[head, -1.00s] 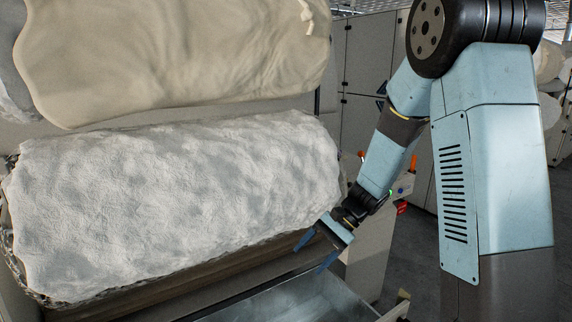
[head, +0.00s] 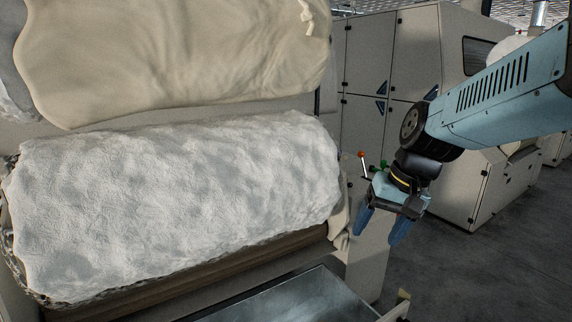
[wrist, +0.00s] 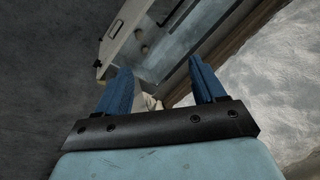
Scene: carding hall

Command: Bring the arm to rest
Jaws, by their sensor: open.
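My gripper (head: 382,228) is at the right of centre in the head view, beside the right end of the carding machine. Its two blue fingers are spread apart and point down, with nothing between them. The wrist view also shows the open fingers of my gripper (wrist: 165,88). My arm reaches in from the right edge of the head view, folded back from the machine.
A large white fibre roll (head: 180,200) lies on the machine at the left, under a cream sheet (head: 170,60). A metal tray (head: 300,302) is below it. A lever with a red knob (head: 363,156) stands close behind my gripper. Grey cabinets (head: 380,60) stand behind. Grey floor (head: 460,275) is clear at the right.

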